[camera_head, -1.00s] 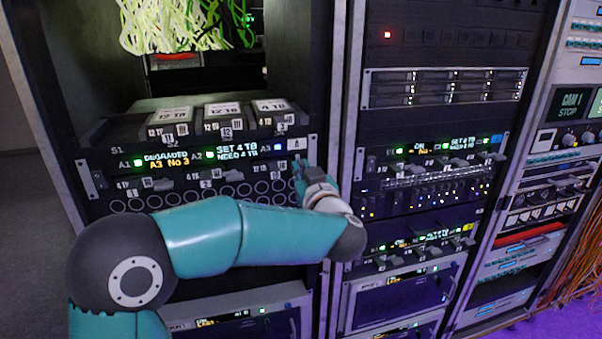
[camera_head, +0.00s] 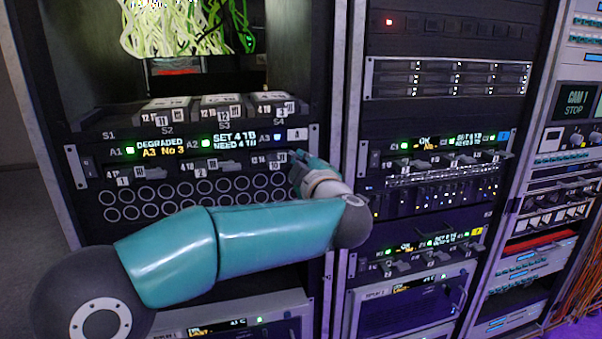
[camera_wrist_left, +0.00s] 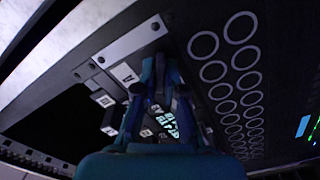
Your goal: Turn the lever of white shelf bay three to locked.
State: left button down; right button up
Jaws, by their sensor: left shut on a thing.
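The white shelf, with a white "A" label, spans the left rack; its front strip (camera_head: 105,178) carries three bays. Bay three is at the right end, beside a "12 TB 10" label (camera_head: 275,161). My left gripper (camera_head: 300,162) is at the right end of bay three, shut on its lever. Its fingers cover most of the lever, so its angle cannot be told. In the left wrist view the gripper (camera_wrist_left: 161,78) points at the shelf front. The shelf display (camera_head: 162,147) reads "DEGRADED A3 No 3". My right gripper is not in view.
Levers of bay one (camera_head: 150,173) and bay two (camera_head: 234,165) stick out to the left. Drive caddies (camera_head: 222,108) lie on a ledge above. A panel of round holes (camera_head: 190,193) is below. The rack post (camera_head: 338,130) stands just right of my gripper.

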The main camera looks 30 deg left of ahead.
pick_arm(q)
jog(key=shift+d+f+n+b, duration=0.1)
jog(key=shift+f+n+b, duration=0.15)
jog(key=shift+n+b, duration=1.15)
jog(key=shift+f+n+b, duration=0.2)
jog(key=shift+n+b, duration=0.65)
jog(key=shift+n, duration=0.95)
jog(key=c, duration=1.3)
grip_release()
jog(key=shift+r, duration=0.2)
jog(key=shift+o, duration=0.2)
jog(key=shift+s+r, duration=0.1)
jog(key=shift+s, duration=0.05)
jog(key=v, duration=1.2)
